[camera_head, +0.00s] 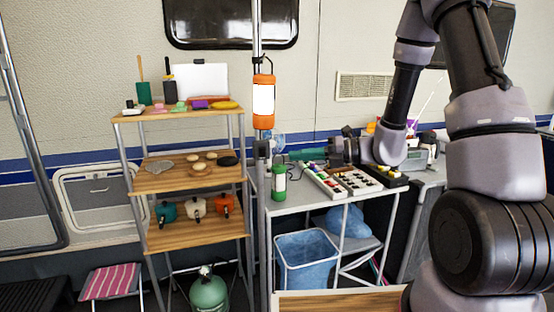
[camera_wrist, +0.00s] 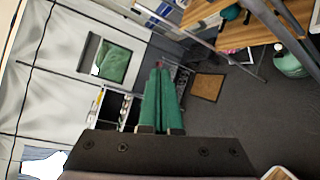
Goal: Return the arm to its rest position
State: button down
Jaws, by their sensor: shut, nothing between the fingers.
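My arm reaches in from the right of the head view, bends down at the elbow, and ends in my gripper (camera_head: 292,156) held level over the white side table, pointing left. Its green fingers are closed together with nothing between them. They also show shut in the wrist view (camera_wrist: 161,72), pointing away from the camera. The fingertips are a little right of the wooden shelf rack (camera_head: 190,167) and the metal pole.
An orange lantern (camera_head: 263,101) hangs on the pole. A blue-lined bin (camera_head: 306,259) and a green gas bottle (camera_head: 209,293) stand below.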

jog(key=s+d+r+n+g+h, duration=0.2)
jog(key=s+r+n+h, duration=0.15)
jog(key=s+n, duration=0.35)
jog(key=s+d+r+n+g+h, duration=0.15)
jog(key=s+r+n, duration=0.3)
jog(key=n, duration=0.45)
jog(key=s+d+r+n+t+h, duration=0.3)
jog(key=d+r+n+h, duration=0.1)
jog(key=d+r+n, duration=0.1)
jog(key=s+d+r+n+t+h, duration=0.2)
jog(key=d+r+n+t+h, duration=0.2)
jog(key=d+n, duration=0.4)
jog(key=shift+s+r+n+h, duration=0.4)
jog(key=shift+r+n, duration=0.1)
jog(key=shift+n, duration=0.1)
jog(key=shift+d, duration=0.15)
